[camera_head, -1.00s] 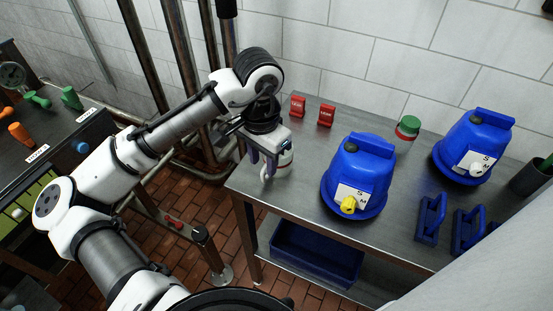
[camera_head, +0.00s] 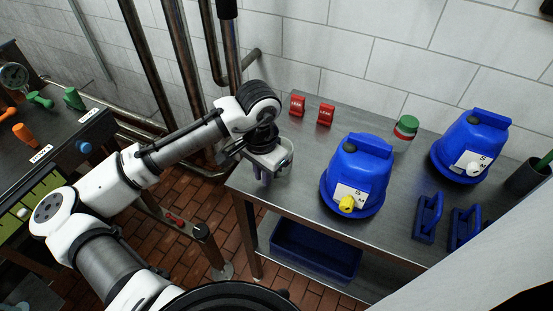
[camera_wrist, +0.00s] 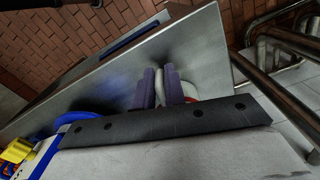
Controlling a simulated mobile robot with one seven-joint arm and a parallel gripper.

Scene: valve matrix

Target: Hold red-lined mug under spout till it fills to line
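A pale mug (camera_head: 286,160) stands at the left end of the steel table, partly hidden by my gripper (camera_head: 264,174). In the wrist view a white curved edge with red, likely the mug (camera_wrist: 190,90), shows beside and behind the purple fingers (camera_wrist: 160,88). The fingers are at the mug's near side; whether they grip its handle is not clear. A blue dispenser (camera_head: 358,165) with a yellow spout (camera_head: 347,204) stands right of the mug. A second blue dispenser (camera_head: 472,140) with a white spout (camera_head: 474,169) stands farther right. No fill line is readable.
Two red cards (camera_head: 326,115) and a green-lidded jar (camera_head: 405,131) stand near the wall. Blue brackets (camera_head: 429,218) lie at the front right. A dark cup (camera_head: 525,178) is at the far right. A blue bin (camera_head: 315,248) sits below. Pipes (camera_head: 190,80) rise at left.

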